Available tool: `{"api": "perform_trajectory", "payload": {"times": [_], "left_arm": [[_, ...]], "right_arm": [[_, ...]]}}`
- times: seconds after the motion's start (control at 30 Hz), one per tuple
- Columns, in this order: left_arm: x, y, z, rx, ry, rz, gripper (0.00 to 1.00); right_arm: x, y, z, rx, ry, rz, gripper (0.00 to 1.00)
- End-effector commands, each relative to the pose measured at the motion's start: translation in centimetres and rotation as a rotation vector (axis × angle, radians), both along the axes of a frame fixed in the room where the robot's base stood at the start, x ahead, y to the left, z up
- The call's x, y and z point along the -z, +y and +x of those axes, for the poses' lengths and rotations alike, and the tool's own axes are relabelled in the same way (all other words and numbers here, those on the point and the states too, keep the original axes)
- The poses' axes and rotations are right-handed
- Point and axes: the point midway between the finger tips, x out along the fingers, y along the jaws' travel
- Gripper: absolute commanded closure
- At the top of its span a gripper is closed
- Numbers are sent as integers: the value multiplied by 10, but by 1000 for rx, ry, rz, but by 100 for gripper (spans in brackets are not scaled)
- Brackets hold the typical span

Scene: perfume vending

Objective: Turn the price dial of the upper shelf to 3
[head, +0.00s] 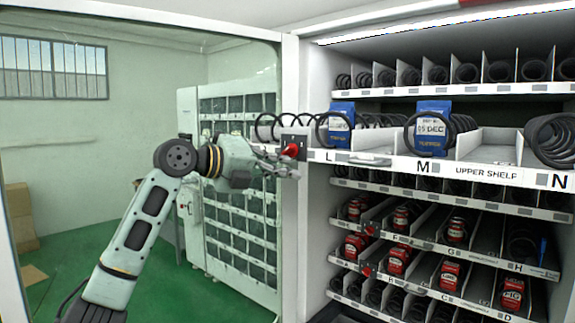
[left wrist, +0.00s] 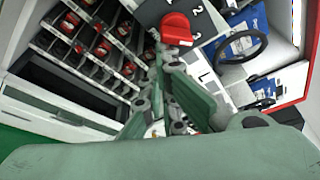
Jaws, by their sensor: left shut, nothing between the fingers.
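The red price dial (head: 291,150) sits on a dark plate at the left end of the upper shelf, beside the L lane. In the left wrist view the dial (left wrist: 176,27) shows as a red knob with white numbers on the dark plate to its right, a 2 and a 3 among them. I cannot tell which number it is set to. My left gripper (head: 290,173) is shut and empty, just below the dial. Its fingertips (left wrist: 168,54) are close under the knob; whether they touch it is unclear. My right gripper is not in view.
The pulled-out upper shelf (head: 485,172) holds blue packs (head: 433,125) and black coils. Lower shelves hold red cans (head: 397,260), with smaller red dials at their left ends. The white cabinet frame (head: 296,235) stands just beside my gripper. Open green floor lies left.

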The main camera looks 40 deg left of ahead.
Motion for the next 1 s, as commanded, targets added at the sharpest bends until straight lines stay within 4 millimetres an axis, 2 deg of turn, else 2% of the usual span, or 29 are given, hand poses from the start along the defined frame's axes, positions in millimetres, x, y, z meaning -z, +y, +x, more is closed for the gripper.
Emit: {"api": "perform_trajectory", "payload": {"times": [0.2, 1.0], "left_arm": [[2, 6, 1, -1, 1, -3, 100], [4, 11, 1, 0, 1, -4, 100]], "right_arm": [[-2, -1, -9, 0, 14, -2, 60], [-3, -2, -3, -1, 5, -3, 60]]}}
